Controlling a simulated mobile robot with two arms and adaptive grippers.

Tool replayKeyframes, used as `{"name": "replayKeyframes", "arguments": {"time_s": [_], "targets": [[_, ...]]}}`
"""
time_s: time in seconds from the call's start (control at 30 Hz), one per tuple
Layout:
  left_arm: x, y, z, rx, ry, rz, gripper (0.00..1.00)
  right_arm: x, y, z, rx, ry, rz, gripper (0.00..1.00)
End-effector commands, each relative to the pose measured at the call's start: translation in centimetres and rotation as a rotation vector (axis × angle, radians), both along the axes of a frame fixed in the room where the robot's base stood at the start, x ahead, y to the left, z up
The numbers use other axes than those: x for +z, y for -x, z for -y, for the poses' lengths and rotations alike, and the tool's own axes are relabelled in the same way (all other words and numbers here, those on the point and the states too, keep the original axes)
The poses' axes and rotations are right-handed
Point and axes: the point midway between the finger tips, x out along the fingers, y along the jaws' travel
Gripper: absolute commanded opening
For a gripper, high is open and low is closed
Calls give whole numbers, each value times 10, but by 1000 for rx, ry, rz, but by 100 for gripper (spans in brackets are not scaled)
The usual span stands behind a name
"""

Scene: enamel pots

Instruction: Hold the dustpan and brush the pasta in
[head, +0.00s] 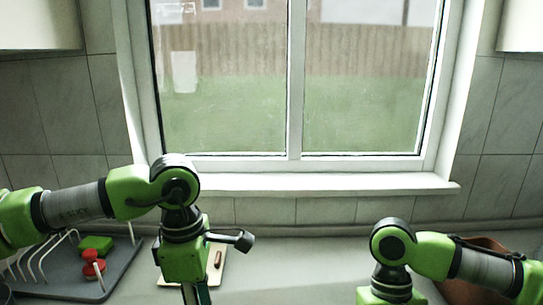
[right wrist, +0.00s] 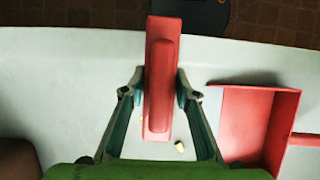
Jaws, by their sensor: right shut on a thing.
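The red brush (right wrist: 162,105) is in the right wrist view, lengthwise between the two fingers of my right gripper (right wrist: 161,88), which is shut on it. The red dustpan (right wrist: 285,112) is to the right of the brush, with its handle running off the right edge. A small yellow pasta piece (right wrist: 179,146) lies on the counter just below the brush, and another bit shows at the brush's left edge. In the head view my left gripper (head: 196,294) points down and is cut off at the bottom edge, so its fingertips are hidden.
A dark drying rack (head: 120,262) holds a green sponge (head: 96,243) and a red-topped item (head: 93,262) at left. A light board (head: 217,270) lies behind my left arm. A brown pot (head: 483,243) stands at right. The middle counter (head: 290,265) is clear.

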Motion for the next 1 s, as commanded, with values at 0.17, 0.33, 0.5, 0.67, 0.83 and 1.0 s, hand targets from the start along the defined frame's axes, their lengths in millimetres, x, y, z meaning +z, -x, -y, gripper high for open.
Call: {"name": "replayKeyframes", "arguments": {"time_s": [0.17, 0.33, 0.5, 0.67, 0.83, 1.0], "targets": [[-3, 1, -5, -39, -50, 20, 36, 0, 0, 0, 0, 0, 0, 7], [-21, 1, -5, -38, -50, 18, 36, 0, 0, 0, 0, 0, 0, 7], [-46, 1, -5, -37, -49, 17, 36, 0, 0, 0, 0, 0, 0, 7], [-70, 1, -5, -36, -48, 18, 36, 0, 0, 0, 0, 0, 0, 7], [-94, 1, -5, -37, -47, 18, 36, 0, 0, 0, 0, 0, 0, 7], [-110, 1, -5, -36, -46, 19, 36, 0, 0, 0, 0, 0, 0, 7]]}}
